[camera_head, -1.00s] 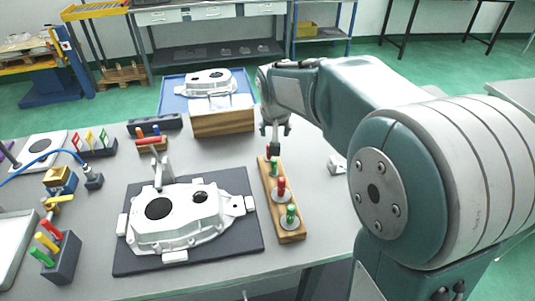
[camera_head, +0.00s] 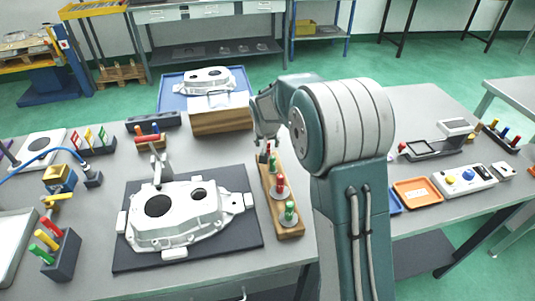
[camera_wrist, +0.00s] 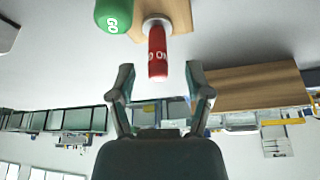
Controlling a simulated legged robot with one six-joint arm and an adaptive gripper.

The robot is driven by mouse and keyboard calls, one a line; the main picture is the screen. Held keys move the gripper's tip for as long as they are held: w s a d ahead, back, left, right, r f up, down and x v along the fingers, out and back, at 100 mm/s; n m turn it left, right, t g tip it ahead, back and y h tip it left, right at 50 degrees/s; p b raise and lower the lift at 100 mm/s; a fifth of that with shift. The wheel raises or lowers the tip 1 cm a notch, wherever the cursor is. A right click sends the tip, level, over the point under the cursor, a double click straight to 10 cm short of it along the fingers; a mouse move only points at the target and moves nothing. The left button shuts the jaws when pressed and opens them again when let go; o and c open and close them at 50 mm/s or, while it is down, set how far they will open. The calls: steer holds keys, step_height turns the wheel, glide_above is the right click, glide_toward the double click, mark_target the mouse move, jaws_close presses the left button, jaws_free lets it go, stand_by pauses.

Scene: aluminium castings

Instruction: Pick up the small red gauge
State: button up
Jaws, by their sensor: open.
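The small red gauge (camera_wrist: 157,50) shows in the wrist view, a red handle with white lettering and a pale collar at the wooden rack. In that view it lies between my open gripper fingers (camera_wrist: 159,68); I cannot tell whether they touch it. A green gauge (camera_wrist: 113,15) marked GO stands beside it. In the head view my gripper (camera_head: 266,150) is at the back end of the wooden rack (camera_head: 291,233) and largely hides the small red gauge there. A larger red gauge (camera_head: 280,183) and a larger green gauge (camera_head: 289,211) stand nearer the front.
A casting (camera_head: 190,212) sits on a dark mat (camera_head: 247,235) left of the rack. A wooden block (camera_head: 222,122) stands close behind the gripper, before a blue tray (camera_head: 172,100). An orange tray (camera_head: 417,191) and a button box (camera_head: 464,178) are to the right.

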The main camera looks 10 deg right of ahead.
steer(key=shift+x, duration=1.45)
jaws_close()
steer(key=shift+r, duration=0.1)
